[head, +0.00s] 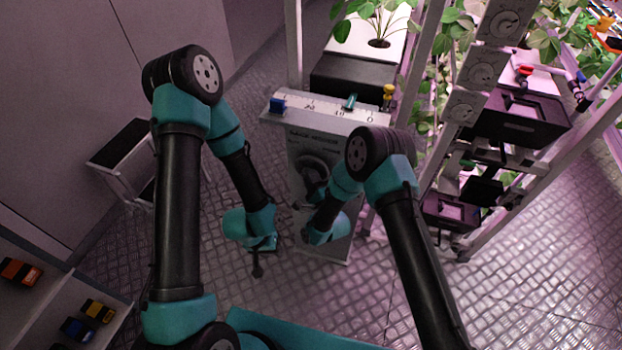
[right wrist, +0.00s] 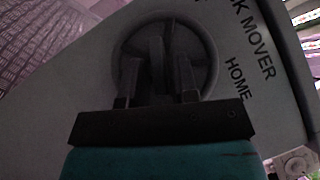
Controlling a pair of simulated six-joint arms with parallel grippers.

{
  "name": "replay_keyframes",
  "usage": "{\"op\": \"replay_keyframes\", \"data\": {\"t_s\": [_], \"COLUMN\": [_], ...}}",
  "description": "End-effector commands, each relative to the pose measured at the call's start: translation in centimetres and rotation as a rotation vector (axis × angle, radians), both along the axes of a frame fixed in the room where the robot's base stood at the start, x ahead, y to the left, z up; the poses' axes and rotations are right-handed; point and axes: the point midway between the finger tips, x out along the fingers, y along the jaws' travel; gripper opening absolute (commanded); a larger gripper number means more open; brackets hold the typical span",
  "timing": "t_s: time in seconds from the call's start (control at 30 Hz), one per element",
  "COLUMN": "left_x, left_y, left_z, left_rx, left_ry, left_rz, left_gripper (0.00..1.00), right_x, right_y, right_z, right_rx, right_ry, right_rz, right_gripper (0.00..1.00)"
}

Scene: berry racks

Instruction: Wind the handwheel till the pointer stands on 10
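The grey handwheel (head: 313,168) is on the front of the grey rack mover housing. It also shows in the right wrist view (right wrist: 196,42), with a spoke or grip standing up between my fingers. My right gripper (right wrist: 157,88) is open at the wheel's lower part, with gaps visible on both sides of that piece. The white scale (head: 325,109) runs along the housing top, with 0 near its right end. A teal pointer (head: 351,101) stands between 0 and 10. My left gripper (head: 257,270) hangs down left of the housing, away from the wheel; its finger state is unclear.
Plant racks (head: 520,120) stand to the right. A small side rack (head: 120,145) and a shelf with coloured boxes (head: 60,310) are left. The floor between is clear.

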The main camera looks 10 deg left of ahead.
Motion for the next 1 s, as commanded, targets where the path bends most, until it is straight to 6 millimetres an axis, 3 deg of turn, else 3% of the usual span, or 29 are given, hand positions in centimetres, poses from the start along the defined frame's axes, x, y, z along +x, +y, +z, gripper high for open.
{"op": "replay_keyframes", "data": {"t_s": [0.3,0.67,1.0], "left_x": [0.0,0.0,0.0], "left_y": [0.0,0.0,0.0], "left_z": [0.0,0.0,0.0], "left_rx": [0.0,0.0,0.0], "left_ry": [0.0,0.0,0.0], "left_rz": [0.0,0.0,0.0], "left_gripper": [0.38,0.38,0.38], "right_x": [-0.02,-0.02,-0.03], "right_y": [0.0,-0.03,-0.07], "right_z": [-0.01,0.05,0.31], "right_rx": [0.0,-0.019,-0.162], "right_ry": [0.0,0.001,0.011], "right_rz": [0.0,0.0,0.0], "right_gripper": [0.0,0.0,0.0]}}
